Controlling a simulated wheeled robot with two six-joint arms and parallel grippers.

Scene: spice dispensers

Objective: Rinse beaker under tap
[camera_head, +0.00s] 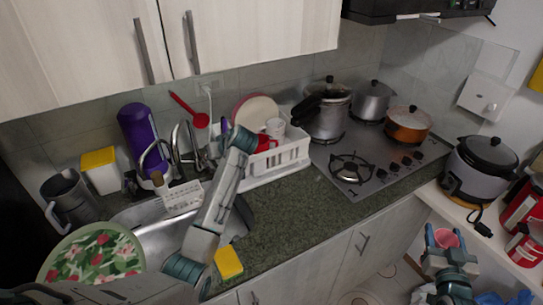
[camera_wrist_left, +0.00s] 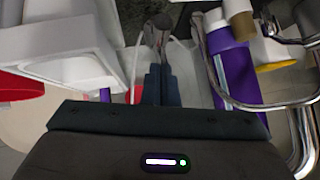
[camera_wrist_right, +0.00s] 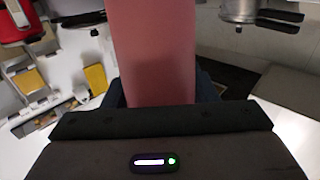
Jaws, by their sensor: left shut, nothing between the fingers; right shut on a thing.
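The beaker looks pink (camera_head: 446,238) and is at the lower right, away from the sink, in my right gripper (camera_head: 444,246). In the right wrist view the pink beaker (camera_wrist_right: 150,50) fills the middle, between the fingers. The chrome tap (camera_head: 178,140) stands behind the sink (camera_head: 165,240); its curved pipes (camera_wrist_left: 305,45) show at the right of the left wrist view. My left gripper (camera_head: 215,150) is near the tap, to its right, partly hidden by its arm. In the left wrist view its dark fingers (camera_wrist_left: 160,68) are together, with small grey metal parts at their tips.
A white dish rack (camera_head: 280,155) with cups and plates stands right of the left gripper. A purple bottle (camera_head: 138,130) stands behind the tap. A flowered plate (camera_head: 92,255) and yellow sponge (camera_head: 228,262) lie near the sink.

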